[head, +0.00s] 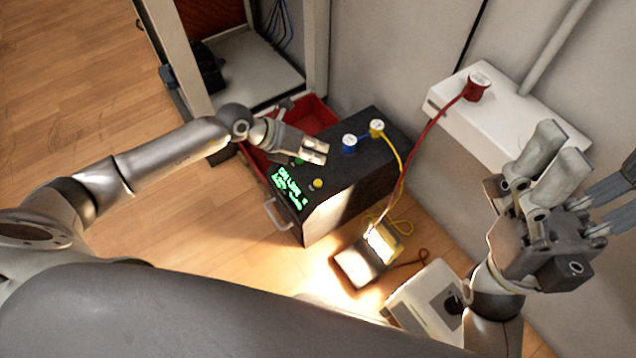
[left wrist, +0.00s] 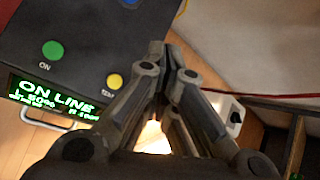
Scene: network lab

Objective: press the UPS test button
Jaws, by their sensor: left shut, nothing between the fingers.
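The UPS (head: 345,195) is a black box on the floor with a lit green "ON LINE" display (head: 289,188). Its yellow TEST button (head: 318,183) shows uncovered on top; it also shows in the left wrist view (left wrist: 114,81), left of my fingers. The green ON button (left wrist: 53,50) lies further left there; in the head view my fingers are close beside it. My left gripper (head: 314,150) is shut and empty above the UPS top, apart from the yellow button. My right gripper (head: 592,165) is open and empty at the right, away from the UPS.
A blue plug (head: 349,145) and a yellow plug (head: 376,128) stand on the UPS behind my left gripper. A red crate (head: 320,113) is behind it. A white wall box (head: 510,120) carries a red plug (head: 477,87) and cable. A lit device (head: 366,262) lies on the floor.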

